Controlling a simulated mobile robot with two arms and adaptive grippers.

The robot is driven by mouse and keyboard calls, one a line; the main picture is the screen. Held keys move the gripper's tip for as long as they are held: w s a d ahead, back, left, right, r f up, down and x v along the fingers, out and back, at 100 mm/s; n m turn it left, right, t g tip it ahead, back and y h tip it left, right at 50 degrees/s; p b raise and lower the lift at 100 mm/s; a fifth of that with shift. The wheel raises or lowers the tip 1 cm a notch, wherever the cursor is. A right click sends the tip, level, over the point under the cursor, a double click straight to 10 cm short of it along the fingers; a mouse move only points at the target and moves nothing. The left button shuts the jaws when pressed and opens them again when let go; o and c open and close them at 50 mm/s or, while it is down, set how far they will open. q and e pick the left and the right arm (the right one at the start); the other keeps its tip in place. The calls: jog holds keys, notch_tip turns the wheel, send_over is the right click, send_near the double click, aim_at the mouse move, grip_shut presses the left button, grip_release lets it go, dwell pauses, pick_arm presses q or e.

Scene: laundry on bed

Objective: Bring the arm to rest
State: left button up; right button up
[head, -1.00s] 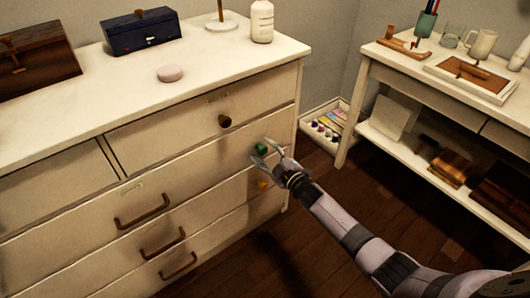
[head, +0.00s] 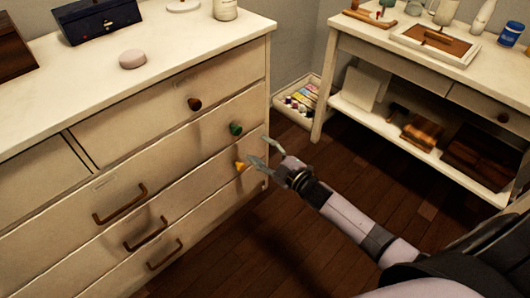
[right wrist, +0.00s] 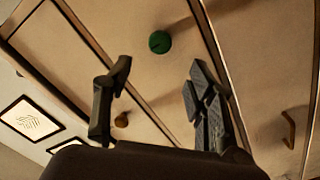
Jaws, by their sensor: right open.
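My right gripper (head: 262,152) is open and empty in front of the right side of the white dresser (head: 130,82). Its fingers are just right of a green knob (head: 236,128) and close to a yellow-orange knob (head: 240,166); whether a fingertip touches the yellow one I cannot tell. In the right wrist view the open fingers (right wrist: 158,95) frame the drawer front, with the green knob (right wrist: 160,42) beyond them and apart from them. A brown knob (right wrist: 122,120) shows beside the left finger. My left gripper is not in view.
On the dresser stand a dark blue box (head: 97,20), a pink round object (head: 132,59) and a white bottle (head: 225,9). A white side table (head: 380,42) with a lower shelf stands at right.

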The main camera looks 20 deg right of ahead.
jog(key=shift+s+d, duration=0.2)
jog(key=shift+s, duration=0.35)
